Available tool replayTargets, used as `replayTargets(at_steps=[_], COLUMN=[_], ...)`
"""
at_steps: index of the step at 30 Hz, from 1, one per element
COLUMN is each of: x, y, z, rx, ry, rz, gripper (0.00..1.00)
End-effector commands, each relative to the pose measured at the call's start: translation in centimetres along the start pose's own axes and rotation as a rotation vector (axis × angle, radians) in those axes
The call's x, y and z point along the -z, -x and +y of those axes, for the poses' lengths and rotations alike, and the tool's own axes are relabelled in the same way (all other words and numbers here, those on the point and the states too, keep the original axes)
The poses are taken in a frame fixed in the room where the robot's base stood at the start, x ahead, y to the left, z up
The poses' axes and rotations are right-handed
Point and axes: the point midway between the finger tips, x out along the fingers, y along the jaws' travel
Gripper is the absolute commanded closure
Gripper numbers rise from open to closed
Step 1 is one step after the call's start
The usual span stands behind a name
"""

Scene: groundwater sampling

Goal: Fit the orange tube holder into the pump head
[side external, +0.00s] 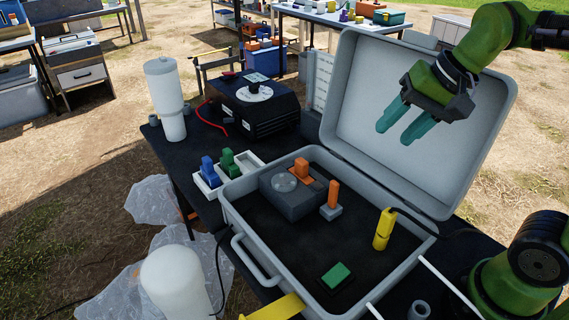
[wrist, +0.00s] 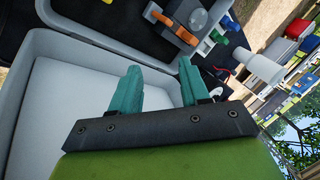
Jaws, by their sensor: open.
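My gripper (side external: 396,130) is open and empty, high in front of the case's raised lid, well above and to the right of the pump. Its two teal fingers also show in the wrist view (wrist: 160,80). The pump head (side external: 288,199) is a dark grey block with a clear round dome, inside the case. One orange piece (side external: 302,168) sits at the pump head's far right side. A second, upright orange piece (side external: 333,194) stands on a small grey block beside the pump head. I cannot tell which is the tube holder. Both orange pieces show in the wrist view (wrist: 187,36).
The open grey case (side external: 250,256) has high walls and a raised lid (side external: 365,85). Inside are a yellow device (side external: 384,229) and a green block (side external: 336,275). A white tray (side external: 208,184) holds blue and green pieces. A black machine (side external: 254,105) stands behind.

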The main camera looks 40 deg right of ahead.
Motion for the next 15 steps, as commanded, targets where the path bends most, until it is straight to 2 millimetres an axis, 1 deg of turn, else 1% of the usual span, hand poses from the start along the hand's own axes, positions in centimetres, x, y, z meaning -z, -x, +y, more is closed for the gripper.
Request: replayTargets(at_steps=[1, 3, 6, 9, 15], x=[-1.0, -1.9, -2.7, -2.9, -3.0], y=[0.0, -0.4, -0.8, -1.0, -1.1], z=[0.9, 1.8, 2.6, 3.0, 3.0], rx=[0.03, 0.057, 0.074, 0.078, 0.078], ry=[0.1, 0.226, 0.343, 0.397, 0.407], rz=[0.042, 0.095, 0.147, 0.173, 0.175], gripper=[0.54, 0.54, 0.54, 0.54, 0.54])
